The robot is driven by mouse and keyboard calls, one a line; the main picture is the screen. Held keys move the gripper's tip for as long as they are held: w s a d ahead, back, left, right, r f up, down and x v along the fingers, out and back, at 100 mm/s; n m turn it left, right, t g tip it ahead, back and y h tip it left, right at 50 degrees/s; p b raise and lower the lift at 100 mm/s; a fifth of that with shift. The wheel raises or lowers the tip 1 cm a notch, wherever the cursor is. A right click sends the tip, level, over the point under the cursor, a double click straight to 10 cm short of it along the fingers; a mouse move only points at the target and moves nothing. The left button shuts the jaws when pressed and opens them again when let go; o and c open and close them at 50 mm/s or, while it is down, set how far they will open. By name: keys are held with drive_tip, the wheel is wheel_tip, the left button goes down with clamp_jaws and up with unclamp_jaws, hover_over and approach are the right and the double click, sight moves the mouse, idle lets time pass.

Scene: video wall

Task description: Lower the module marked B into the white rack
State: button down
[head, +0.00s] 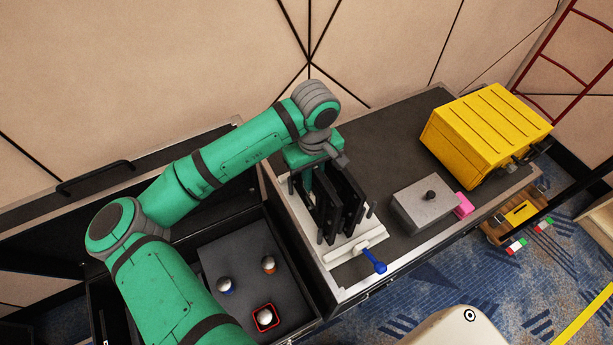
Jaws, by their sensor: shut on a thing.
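The white rack (304,231) sits on the dark worktop in the middle of the head view. Several black upright pieces stand over its base, and I cannot tell module from rack post among all of them. My gripper (312,178), below the green wrist, is at the back left of the rack and shut on a black module (324,212). The module is upright over the rack; how deep it sits is hidden. No letter B can be read. A blue-handled lever (374,262) sticks out at the rack's front right.
A grey box with a dark knob (424,204) and a pink block (464,205) stand right of the rack. A yellow case (487,128) is at the far right. An open drawer (240,262) with several knobs lies left. The worktop behind the rack is clear.

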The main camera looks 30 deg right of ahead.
drive_tip(key=shift+s+d+f, duration=0.1)
drive_tip(key=shift+d+f, duration=0.05)
drive_tip(key=shift+f, duration=0.7)
